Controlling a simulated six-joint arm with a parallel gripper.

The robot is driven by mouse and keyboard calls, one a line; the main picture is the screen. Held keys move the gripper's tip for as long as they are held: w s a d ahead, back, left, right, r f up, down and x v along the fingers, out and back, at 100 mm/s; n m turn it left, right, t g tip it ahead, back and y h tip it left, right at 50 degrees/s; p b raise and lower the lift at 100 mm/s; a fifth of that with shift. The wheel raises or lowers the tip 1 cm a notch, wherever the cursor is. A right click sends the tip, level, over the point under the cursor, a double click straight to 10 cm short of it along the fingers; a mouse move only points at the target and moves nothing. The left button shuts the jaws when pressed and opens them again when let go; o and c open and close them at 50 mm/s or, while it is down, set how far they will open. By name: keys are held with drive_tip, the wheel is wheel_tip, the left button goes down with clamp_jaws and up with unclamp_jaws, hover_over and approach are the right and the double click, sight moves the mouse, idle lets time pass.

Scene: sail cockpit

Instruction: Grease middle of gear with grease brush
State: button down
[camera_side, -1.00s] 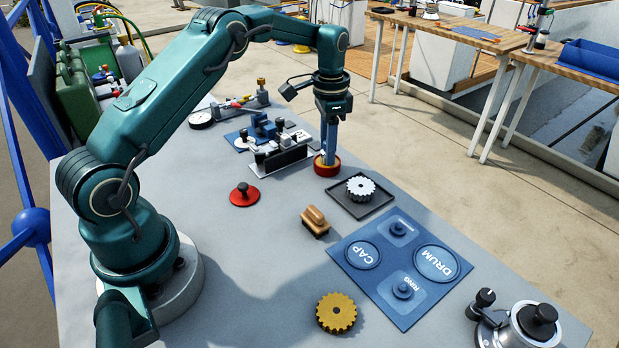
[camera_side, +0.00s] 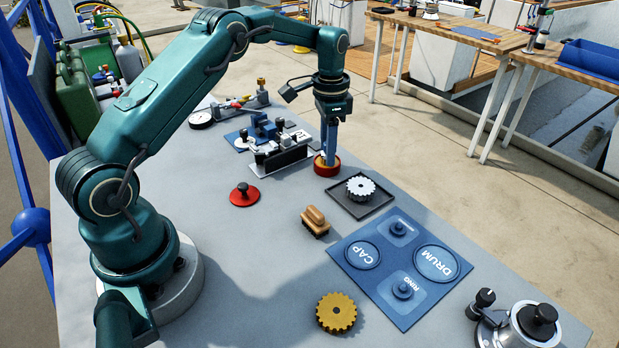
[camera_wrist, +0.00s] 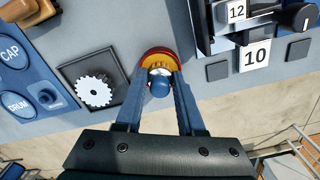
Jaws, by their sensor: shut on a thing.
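My gripper (camera_side: 328,158) points straight down over a round red pot (camera_side: 327,170) near the back of the table. In the wrist view, its fingers (camera_wrist: 160,82) are shut on a blue-topped handle (camera_wrist: 160,86), which looks like the grease brush. The brush's lower end is hidden in or over the red pot (camera_wrist: 157,52), which shows yellow inside. A silver toothed gear (camera_side: 361,187) lies in a dark square tray (camera_side: 345,205) just right of and in front of the pot. The gear (camera_wrist: 94,91) is also clear in the wrist view, left of the fingers.
A wooden-handled scrub brush (camera_side: 315,220), a red disc with black knob (camera_side: 244,194) and a brass gear (camera_side: 336,313) stand on the table. A blue mat (camera_side: 385,300) lies front right. A black-and-silver fixture (camera_side: 281,155) stands close left of my gripper.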

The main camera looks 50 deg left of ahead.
drive_tip(key=shift+r, duration=3.45)
drive_tip(key=shift+r, duration=0.15)
